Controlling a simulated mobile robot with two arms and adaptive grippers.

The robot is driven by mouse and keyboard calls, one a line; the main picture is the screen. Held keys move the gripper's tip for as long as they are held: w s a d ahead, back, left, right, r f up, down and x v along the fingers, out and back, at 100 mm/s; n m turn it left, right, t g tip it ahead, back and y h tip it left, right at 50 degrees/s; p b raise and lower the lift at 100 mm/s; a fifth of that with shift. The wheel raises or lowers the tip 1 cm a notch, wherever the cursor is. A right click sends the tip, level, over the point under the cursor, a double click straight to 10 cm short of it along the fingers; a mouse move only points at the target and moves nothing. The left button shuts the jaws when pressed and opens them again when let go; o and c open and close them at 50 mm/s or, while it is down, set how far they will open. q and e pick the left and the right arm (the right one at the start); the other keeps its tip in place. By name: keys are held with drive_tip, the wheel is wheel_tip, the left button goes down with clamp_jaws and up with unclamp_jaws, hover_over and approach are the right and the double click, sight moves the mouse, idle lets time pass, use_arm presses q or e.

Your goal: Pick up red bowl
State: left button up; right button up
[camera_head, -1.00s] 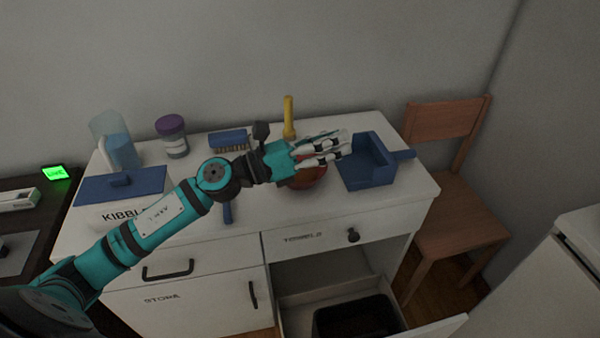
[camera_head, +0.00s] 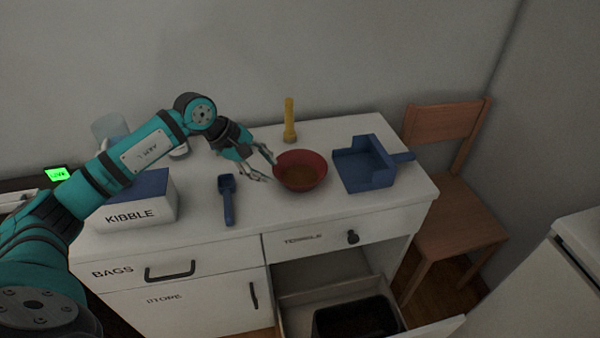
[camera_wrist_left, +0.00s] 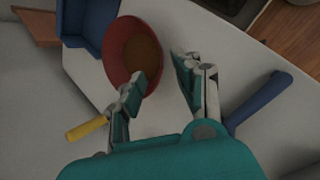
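The red bowl (camera_head: 300,171) stands upright on the white cabinet top, with a brown area inside it. My left gripper (camera_head: 268,170) is open and just left of the bowl, its fingers pointing toward the bowl's left side. In the left wrist view the bowl (camera_wrist_left: 129,52) lies ahead of the open fingers (camera_wrist_left: 160,75). The left-hand finger there overlaps the bowl's near rim; I cannot tell whether it touches. The other finger is clear of the bowl. My right gripper is not in view.
A blue dustpan-like tray (camera_head: 366,166) stands right of the bowl. A yellow-handled object (camera_head: 289,122) stands behind it and a blue scoop (camera_head: 227,198) lies to the left. A white KIBBLE box (camera_head: 138,212) is farther left. A lower drawer (camera_head: 375,290) is open below.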

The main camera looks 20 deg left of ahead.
sight(288, 184)
use_arm(q)
drive_tip(key=x, duration=0.4)
drive_tip(key=shift+w+d+f, duration=0.1)
drive_tip(key=shift+d+f, duration=0.05)
drive_tip(key=shift+p+x, duration=1.05)
drive_tip(key=shift+x, duration=1.6)
drive_tip(key=shift+d, duration=0.1)
drive_tip(key=c, duration=0.6)
clamp_jaws()
